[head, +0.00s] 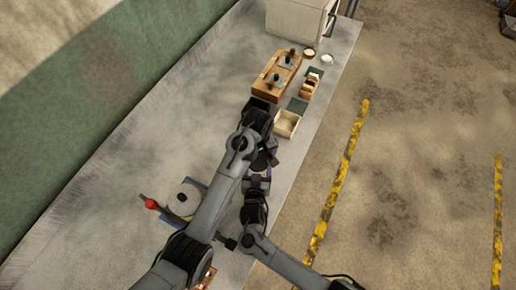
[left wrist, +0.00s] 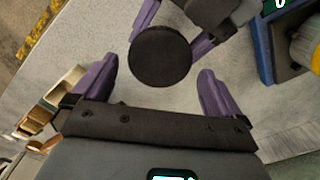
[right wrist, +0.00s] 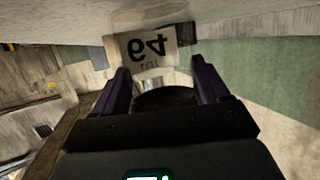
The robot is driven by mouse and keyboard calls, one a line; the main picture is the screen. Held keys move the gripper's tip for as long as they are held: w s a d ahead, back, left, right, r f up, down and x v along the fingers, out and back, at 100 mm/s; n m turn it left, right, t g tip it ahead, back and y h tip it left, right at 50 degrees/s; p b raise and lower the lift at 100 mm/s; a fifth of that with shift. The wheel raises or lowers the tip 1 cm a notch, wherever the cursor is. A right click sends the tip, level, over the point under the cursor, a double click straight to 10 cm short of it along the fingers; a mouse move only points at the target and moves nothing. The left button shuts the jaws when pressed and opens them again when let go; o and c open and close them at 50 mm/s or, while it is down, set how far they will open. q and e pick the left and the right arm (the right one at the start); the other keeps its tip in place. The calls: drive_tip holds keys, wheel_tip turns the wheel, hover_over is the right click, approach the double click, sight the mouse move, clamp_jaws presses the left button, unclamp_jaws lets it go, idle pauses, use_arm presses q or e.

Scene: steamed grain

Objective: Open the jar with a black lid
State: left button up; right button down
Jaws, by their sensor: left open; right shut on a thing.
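The jar's round black lid (left wrist: 160,56) shows from above in the left wrist view. My left gripper (left wrist: 156,92) is open there, with its purple fingers apart and the lid just ahead of them, not gripped. My right gripper's purple fingers reach in from the top and are shut on the jar, beside the lid. In the right wrist view a dark rounded part of the jar (right wrist: 166,97) sits between my right gripper's fingers (right wrist: 162,85). In the head view my arms cover the jar, and both grippers meet near the counter's middle.
An open pale box (head: 286,122), a wooden block with metal pieces (head: 276,74) and a small wooden box (head: 311,86) stand farther along the counter. A device with a red knob (head: 151,204) is at the lower left.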

use_arm(q)
drive_tip(key=shift+f, duration=1.35)
drive_tip(key=c, duration=0.9)
drive_tip(key=n, duration=0.4)
drive_tip(key=shift+n, duration=0.4)
drive_tip(key=shift+c, duration=0.2)
drive_tip(key=n, duration=0.5)
drive_tip(key=shift+r, duration=0.35)
drive_tip(key=shift+r, duration=0.75)
drive_tip(key=shift+r, duration=0.15)
